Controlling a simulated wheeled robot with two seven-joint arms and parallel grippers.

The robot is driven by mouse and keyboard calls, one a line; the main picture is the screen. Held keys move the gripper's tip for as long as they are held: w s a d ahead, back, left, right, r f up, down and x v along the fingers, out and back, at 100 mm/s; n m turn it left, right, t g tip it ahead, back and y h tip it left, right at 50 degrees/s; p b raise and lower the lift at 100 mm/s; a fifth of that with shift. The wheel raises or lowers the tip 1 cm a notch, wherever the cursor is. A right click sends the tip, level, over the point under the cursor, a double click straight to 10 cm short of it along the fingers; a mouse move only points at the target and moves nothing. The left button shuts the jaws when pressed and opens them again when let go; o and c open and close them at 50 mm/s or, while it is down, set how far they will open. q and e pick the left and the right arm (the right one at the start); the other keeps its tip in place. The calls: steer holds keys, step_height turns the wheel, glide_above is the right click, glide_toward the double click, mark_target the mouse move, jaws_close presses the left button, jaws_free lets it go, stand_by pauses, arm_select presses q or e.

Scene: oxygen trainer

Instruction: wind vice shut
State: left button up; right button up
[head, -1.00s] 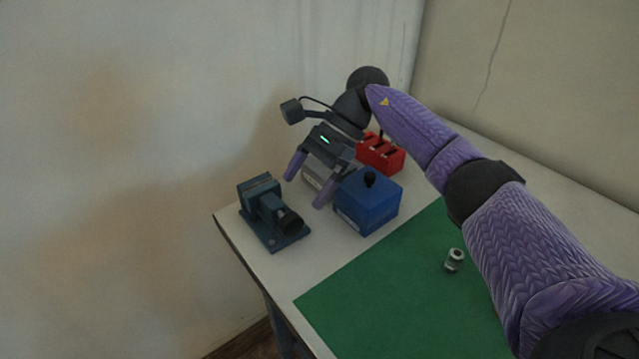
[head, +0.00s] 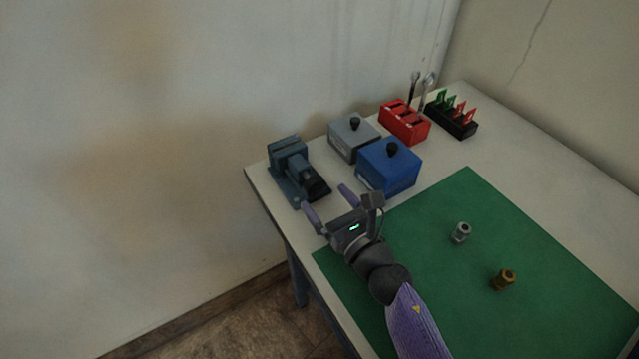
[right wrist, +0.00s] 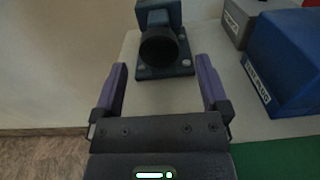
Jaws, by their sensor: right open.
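The dark teal vice (head: 290,163) stands on the table near its left edge, against the wall. Its round dark handle end (head: 318,188) faces the front of the table. My right gripper (head: 327,198) is open and empty just in front of that end, with its purple fingers pointing at the vice. In the right wrist view the vice's round knob (right wrist: 159,48) lies ahead of and between the open fingers (right wrist: 164,80), apart from them. My left gripper is not in view.
A grey box (head: 354,138) and a blue box (head: 388,166), both with black knobs, stand right of the vice. A red block (head: 405,121) and a black rack (head: 452,120) stand behind. A silver fitting (head: 461,233) and a brass fitting (head: 503,279) sit on the green mat (head: 440,290).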

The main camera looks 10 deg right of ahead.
mark_target(318, 190)
steer(key=x, duration=0.4)
steer(key=c, duration=1.3)
